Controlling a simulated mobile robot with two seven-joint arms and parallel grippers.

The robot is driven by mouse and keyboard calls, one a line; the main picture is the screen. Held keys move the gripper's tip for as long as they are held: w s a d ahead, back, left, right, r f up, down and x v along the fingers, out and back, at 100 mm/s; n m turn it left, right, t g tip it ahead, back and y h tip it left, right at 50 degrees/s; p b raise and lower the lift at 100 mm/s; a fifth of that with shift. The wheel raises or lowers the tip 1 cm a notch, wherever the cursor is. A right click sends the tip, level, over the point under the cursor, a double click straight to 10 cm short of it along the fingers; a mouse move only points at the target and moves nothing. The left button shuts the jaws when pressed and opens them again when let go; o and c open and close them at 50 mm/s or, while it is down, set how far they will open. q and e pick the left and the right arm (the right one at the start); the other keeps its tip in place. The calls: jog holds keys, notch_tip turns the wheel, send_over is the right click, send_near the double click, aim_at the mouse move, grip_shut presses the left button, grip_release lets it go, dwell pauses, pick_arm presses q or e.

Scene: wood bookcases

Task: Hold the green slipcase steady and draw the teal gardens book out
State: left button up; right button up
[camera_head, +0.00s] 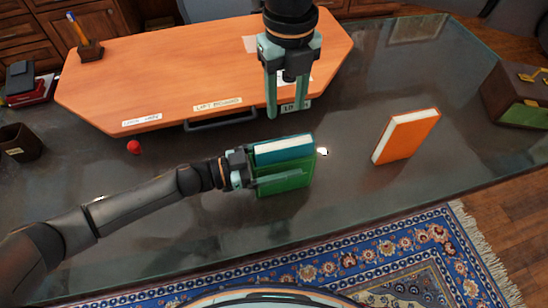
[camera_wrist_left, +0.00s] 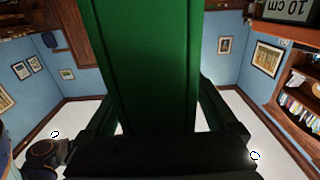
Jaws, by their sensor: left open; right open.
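The green slipcase (camera_head: 290,186) stands upright on the dark desk, and the teal gardens book (camera_head: 284,150) sits in it with its white page edges up. My left gripper (camera_head: 276,166) comes from the left with its fingers along the two sides of the slipcase, open around it. In the left wrist view the slipcase (camera_wrist_left: 150,60) rises between the fingers; contact cannot be told. My right gripper (camera_head: 286,108) points down, open and empty, above and behind the book, over the near edge of the wooden board.
An orange book (camera_head: 405,136) stands to the right. A wooden board (camera_head: 190,70) with paper labels lies behind, with a red ball (camera_head: 134,147) near its front edge. A green-and-brown box (camera_head: 520,95) is far right, a dark cup (camera_head: 20,142) far left. Desk between slipcase and orange book is mostly clear.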

aim_at(284, 143)
pick_arm(q)
grip_shut()
pick_arm(e)
jog(key=o, duration=0.3)
jog(key=shift+n, duration=0.3)
notch_tip(284, 143, down, 2)
jog(key=n, duration=1.5)
jog(key=shift+n, duration=0.4)
notch_tip(284, 143, down, 11)
jog(key=shift+f, duration=0.1)
